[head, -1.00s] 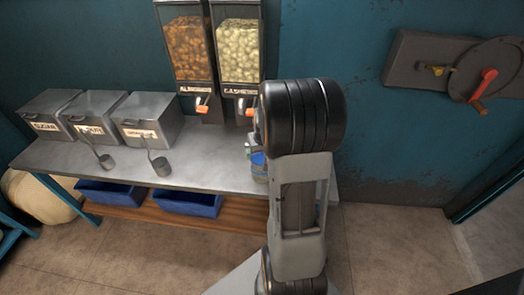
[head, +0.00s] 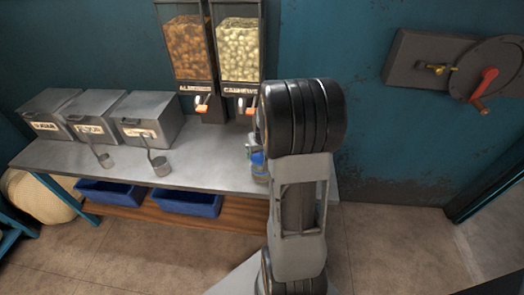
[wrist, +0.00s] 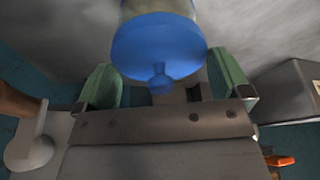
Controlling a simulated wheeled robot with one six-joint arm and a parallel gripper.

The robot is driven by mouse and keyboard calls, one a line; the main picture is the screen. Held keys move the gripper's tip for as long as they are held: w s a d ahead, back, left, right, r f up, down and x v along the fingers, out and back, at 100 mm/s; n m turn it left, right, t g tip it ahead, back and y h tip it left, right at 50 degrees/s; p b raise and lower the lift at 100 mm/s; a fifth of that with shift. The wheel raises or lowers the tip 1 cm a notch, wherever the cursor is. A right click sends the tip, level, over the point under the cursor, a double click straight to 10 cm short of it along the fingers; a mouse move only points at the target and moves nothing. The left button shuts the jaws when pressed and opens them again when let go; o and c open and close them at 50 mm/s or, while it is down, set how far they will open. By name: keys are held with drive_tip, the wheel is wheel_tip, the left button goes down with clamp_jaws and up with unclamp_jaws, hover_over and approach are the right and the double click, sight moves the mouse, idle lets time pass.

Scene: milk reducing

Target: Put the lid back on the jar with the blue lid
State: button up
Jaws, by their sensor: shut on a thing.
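The blue lid (wrist: 158,45) with its small knob fills the top middle of the wrist view. My gripper (wrist: 164,78) is shut on it, with one green finger pad at each side. Part of the jar (wrist: 158,8), pale and glassy, shows just beyond the lid; whether the lid is seated on its rim cannot be told. In the head view the blue lid (head: 258,159) shows at the right end of the metal table (head: 215,173), at the left edge of my arm, which hides most of the jar and my gripper.
Two dispensers, almonds (head: 187,45) and cashews (head: 238,45), hang on the wall behind. Three metal bins (head: 146,118) stand at the table's left, with two scoops (head: 160,166) in front. Blue trays (head: 187,202) sit on the shelf below. The table's middle is clear.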

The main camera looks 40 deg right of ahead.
idle(0.3)
drive_tip(key=o, duration=0.5)
drive_tip(key=shift+r, duration=0.15)
drive_tip(key=shift+r+p, duration=2.6)
drive_tip(key=shift+r, duration=0.75)
drive_tip(key=shift+c, duration=0.2)
clamp_jaws()
